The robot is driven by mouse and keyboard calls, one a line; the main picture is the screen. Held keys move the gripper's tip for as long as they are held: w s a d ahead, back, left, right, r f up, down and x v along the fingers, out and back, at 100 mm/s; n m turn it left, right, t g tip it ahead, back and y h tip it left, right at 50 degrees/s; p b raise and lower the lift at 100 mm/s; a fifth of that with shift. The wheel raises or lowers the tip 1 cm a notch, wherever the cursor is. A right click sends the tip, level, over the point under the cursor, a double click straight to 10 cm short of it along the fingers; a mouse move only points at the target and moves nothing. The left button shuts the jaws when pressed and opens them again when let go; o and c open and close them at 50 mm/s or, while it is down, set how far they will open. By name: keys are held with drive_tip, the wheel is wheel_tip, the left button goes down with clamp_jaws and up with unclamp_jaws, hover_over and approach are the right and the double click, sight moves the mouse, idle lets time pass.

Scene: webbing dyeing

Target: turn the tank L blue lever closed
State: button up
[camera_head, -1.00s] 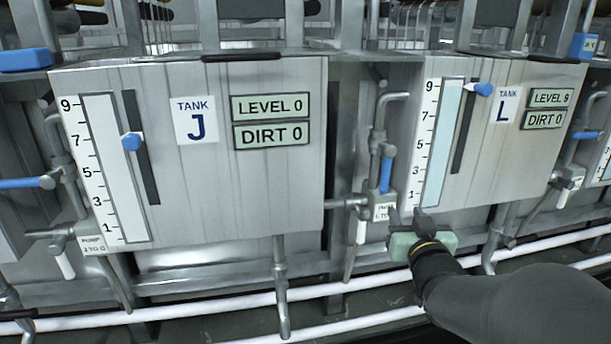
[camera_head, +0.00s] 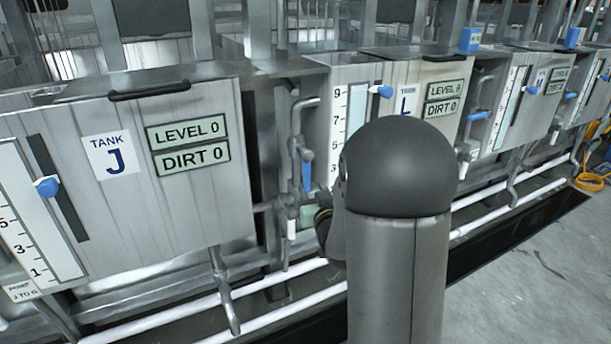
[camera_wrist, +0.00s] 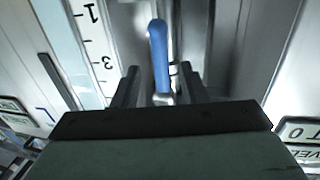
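The tank L blue lever (camera_head: 307,177) hangs upright on the pipework at the left side of tank L (camera_head: 440,74). In the wrist view the lever (camera_wrist: 158,55) stands between the two dark fingers of my gripper (camera_wrist: 158,70). The fingers are apart, with a gap showing on each side of the lever. In the head view only a piece of the green gripper body (camera_head: 305,215) shows, just below the lever; my arm hides the rest and the lower front of tank L. Its display (camera_head: 447,88) seems to read LEVEL 9, DIRT 0.
Tank J (camera_head: 205,210) stands to the left, showing LEVEL 0 and DIRT 0. Grey pipes and a valve (camera_head: 292,160) sit close around the lever, between the tanks. White pipes (camera_head: 280,288) run along the floor. The floor at the right (camera_head: 540,270) is clear.

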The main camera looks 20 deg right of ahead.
sight(308, 180)
drive_tip(key=w, duration=0.4)
drive_tip(key=w+d, duration=0.1)
drive_tip(key=w, duration=0.1)
drive_tip(key=shift+w+b, duration=0.3)
drive_tip(key=shift+b, duration=0.05)
clamp_jaws()
